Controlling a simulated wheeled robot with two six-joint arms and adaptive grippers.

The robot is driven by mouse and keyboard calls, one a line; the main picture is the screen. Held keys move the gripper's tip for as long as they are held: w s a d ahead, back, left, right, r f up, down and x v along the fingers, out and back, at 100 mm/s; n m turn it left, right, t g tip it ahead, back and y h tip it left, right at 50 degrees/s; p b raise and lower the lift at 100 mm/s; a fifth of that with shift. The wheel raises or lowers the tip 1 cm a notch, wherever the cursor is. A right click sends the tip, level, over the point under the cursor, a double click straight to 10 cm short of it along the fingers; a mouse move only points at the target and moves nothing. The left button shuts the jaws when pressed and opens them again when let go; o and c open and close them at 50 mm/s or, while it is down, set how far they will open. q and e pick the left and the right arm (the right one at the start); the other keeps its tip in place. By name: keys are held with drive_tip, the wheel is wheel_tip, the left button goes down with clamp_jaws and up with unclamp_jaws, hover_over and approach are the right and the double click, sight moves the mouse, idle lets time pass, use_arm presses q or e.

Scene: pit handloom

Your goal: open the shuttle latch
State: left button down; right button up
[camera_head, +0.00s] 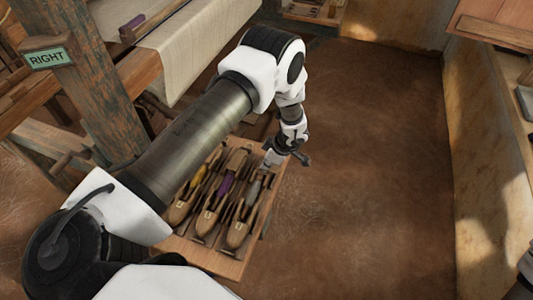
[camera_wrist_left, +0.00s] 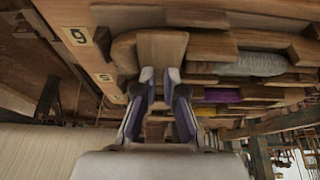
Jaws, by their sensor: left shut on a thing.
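Three wooden boat shuttles lie side by side in a wooden tray (camera_head: 225,263): one with yellow yarn (camera_head: 197,181), one with purple yarn (camera_head: 225,185) and one with grey yarn (camera_head: 253,192). My left gripper (camera_head: 272,158) is at the far end of the grey-yarn shuttle. In the left wrist view, the left gripper (camera_wrist_left: 160,76) has its fingertips close together at a flat wooden tab (camera_wrist_left: 162,50), which looks like the latch at the shuttle's end. It is shut on it; the fingers partly hide the contact. Grey yarn (camera_wrist_left: 250,65) and purple yarn (camera_wrist_left: 222,95) show beside it.
The loom's wooden post (camera_head: 85,80) with a RIGHT sign (camera_head: 48,57) and its pale cloth (camera_head: 200,40) stand left of the tray. Bare brown floor (camera_head: 360,170) is free to the right, up to a wall (camera_head: 480,170). My left arm covers part of the tray's left side.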

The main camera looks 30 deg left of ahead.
sight(275, 168)
idle(0.4)
use_arm(q)
drive_tip(key=c, duration=1.3)
unclamp_jaws()
drive_tip(key=shift+o, duration=0.2)
drive_tip(key=v, duration=0.8)
drive_tip(key=shift+s+f, duration=0.1)
